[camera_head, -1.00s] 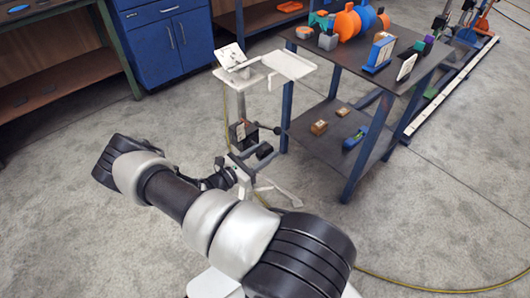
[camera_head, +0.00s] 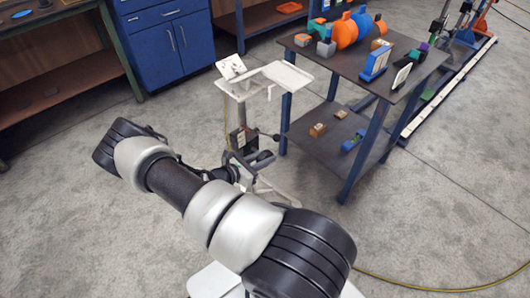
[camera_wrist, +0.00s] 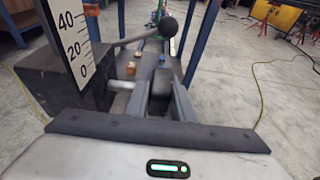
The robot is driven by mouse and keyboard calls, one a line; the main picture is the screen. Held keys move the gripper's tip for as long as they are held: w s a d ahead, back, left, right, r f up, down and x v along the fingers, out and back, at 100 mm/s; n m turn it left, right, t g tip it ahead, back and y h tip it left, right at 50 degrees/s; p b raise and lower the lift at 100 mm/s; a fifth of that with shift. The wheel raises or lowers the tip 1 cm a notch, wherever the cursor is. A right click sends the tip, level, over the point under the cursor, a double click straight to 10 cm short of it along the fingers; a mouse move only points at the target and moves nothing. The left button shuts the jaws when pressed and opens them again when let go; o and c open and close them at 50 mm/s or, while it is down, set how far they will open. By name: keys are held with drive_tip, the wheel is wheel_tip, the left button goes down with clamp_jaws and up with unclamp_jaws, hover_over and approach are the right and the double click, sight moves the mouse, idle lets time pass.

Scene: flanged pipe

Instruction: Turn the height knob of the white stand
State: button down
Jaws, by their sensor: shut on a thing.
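The white stand (camera_head: 287,76) is upright left of the workbench, with a tray on top. In the wrist view its dark block (camera_wrist: 68,85) carries a white scale (camera_wrist: 72,40) marked 0, 20 and 40. A light shaft (camera_wrist: 119,84) runs right from the block to the dark height knob (camera_wrist: 160,84), which sits between my fingers. My gripper (camera_wrist: 160,95) is shut on this knob; the fingers partly hide it. In the head view my gripper (camera_head: 250,162) is low at the stand's column, partly hidden by my arm. A lever with a black ball (camera_wrist: 168,27) stands above and beyond the knob.
The workbench (camera_head: 330,65) with blue legs is close right of the stand. Its lower shelf (camera_head: 335,150) holds small boxes. A blue cabinet (camera_head: 165,45) stands behind. A yellow cable (camera_head: 440,290) lies on the floor. Open floor is at the right front.

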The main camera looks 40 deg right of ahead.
drive_tip(key=c, duration=1.5)
unclamp_jaws()
drive_tip(key=p+v, duration=0.1)
drive_tip(key=v, duration=1.6)
drive_tip(key=shift+s+a+p, duration=0.1)
drive_tip(key=shift+a+p, duration=0.15)
drive_tip(key=shift+p, duration=0.05)
